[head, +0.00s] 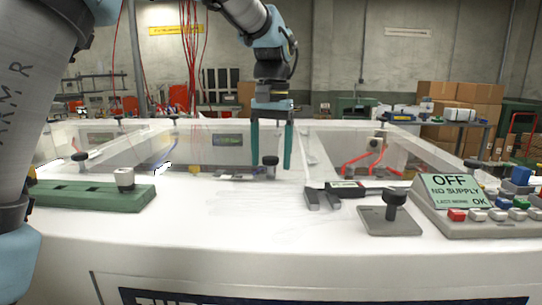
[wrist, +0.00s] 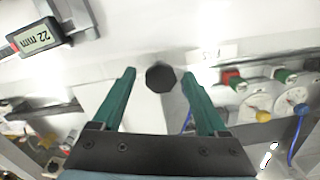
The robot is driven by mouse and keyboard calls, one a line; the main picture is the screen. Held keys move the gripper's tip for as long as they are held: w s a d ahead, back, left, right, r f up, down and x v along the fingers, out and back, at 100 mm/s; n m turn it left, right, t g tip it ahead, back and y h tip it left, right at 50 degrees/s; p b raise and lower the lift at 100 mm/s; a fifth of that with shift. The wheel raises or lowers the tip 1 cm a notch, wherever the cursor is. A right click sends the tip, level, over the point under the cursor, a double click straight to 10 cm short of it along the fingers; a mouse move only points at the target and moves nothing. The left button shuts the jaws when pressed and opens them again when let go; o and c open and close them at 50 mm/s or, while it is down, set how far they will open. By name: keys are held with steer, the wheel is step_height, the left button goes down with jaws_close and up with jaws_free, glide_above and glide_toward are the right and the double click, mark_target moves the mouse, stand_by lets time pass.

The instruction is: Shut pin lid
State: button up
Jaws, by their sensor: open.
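My gripper (head: 271,160) is open and points down at the far side of the white worktop (head: 250,220). A black-topped knob (head: 270,161) shows between its two green fingers. In the wrist view the same dark knob (wrist: 160,78) sits between the fingertips, with a gap on each side. I cannot tell how far down the fingers reach beside it. A pale panel (wrist: 146,110) lies below the knob in the wrist view. Which part is the pin lid, and whether it stands open, is unclear.
A digital caliper (head: 345,189) lies right of my gripper. Further right are a grey plate with a black knob (head: 396,198) and a control box (head: 455,190) reading OFF. A green block (head: 95,194) lies at left. The middle front worktop is clear.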

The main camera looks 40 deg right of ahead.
step_height(320, 180, up, 11)
steer(key=b, duration=0.1)
steer(key=shift+d+f+b, duration=0.15)
steer(key=shift+d+b, duration=0.05)
steer(key=shift+b, duration=0.15)
stand_by(0.5)
